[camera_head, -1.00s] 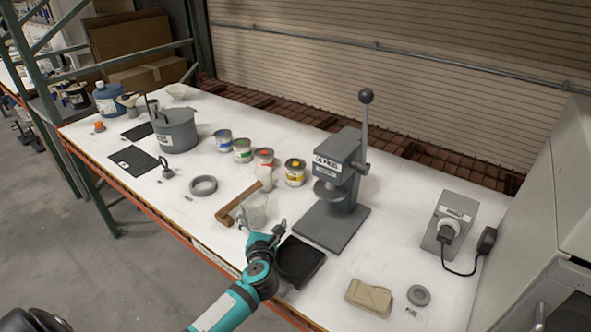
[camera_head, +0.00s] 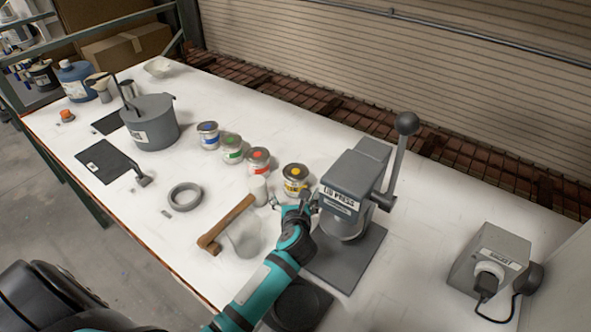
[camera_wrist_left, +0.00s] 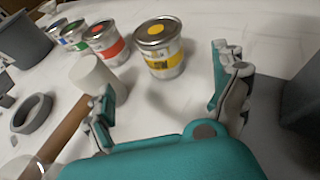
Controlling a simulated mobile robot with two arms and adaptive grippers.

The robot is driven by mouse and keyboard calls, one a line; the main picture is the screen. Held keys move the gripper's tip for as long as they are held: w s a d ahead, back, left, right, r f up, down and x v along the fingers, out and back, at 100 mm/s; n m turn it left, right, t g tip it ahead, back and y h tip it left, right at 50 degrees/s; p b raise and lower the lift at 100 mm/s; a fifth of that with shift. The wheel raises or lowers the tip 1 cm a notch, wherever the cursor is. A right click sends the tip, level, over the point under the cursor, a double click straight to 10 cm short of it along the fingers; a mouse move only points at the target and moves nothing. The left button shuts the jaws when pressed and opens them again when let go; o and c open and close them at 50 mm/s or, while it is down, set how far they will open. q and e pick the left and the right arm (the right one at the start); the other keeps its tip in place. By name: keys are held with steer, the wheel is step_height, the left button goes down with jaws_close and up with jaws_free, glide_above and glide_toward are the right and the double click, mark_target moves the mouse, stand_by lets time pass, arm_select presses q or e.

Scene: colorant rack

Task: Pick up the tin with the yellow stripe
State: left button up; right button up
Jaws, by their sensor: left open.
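The tin with the yellow stripe (camera_head: 296,180) stands upright on the white table, at the right end of a row of tins. It has a yellow dot on its lid and also shows in the left wrist view (camera_wrist_left: 159,48). My left gripper (camera_head: 292,203) is just in front of this tin, near the press. In the left wrist view my left gripper (camera_wrist_left: 168,90) is open and empty, with its fingers spread wide. The tin lies beyond the fingertips, between their lines and apart from them. My right gripper is not identifiable in these views.
Tins with red (camera_head: 258,161), green (camera_head: 232,148) and blue (camera_head: 208,135) stripes stand to the left. A lid press (camera_head: 352,190) stands close on the right. A wooden-handled mallet (camera_head: 228,222) and a grey ring (camera_head: 185,196) lie left of my gripper.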

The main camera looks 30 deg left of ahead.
mark_target(295, 187)
arm_select(q)
steer(key=b+x, duration=0.4)
steer(key=x, duration=0.2)
steer(key=shift+a, duration=0.1)
steer(key=shift+w+a+f+b, duration=0.2)
steer(key=shift+w+f+b, duration=0.25)
steer(key=shift+b, duration=0.1)
steer(key=b+x, duration=0.4)
steer(key=shift+w+d+f, duration=0.15)
steer(key=shift+d, duration=0.05)
steer(key=shift+w+a, duration=0.1)
steer(key=shift+w, duration=0.1)
steer(key=shift+c, duration=0.4)
steer(key=c, duration=1.7)
arm_select(e)
step_height(295, 187, down, 10)
steer(key=s, duration=0.2)
steer(key=shift+s+d+r, duration=0.25)
steer(key=shift+s+d, duration=0.1)
steer(key=shift+d, duration=0.1)
arm_select(q)
steer(key=shift+r, duration=0.25)
arm_select(e)
steer(key=shift+w, duration=0.1)
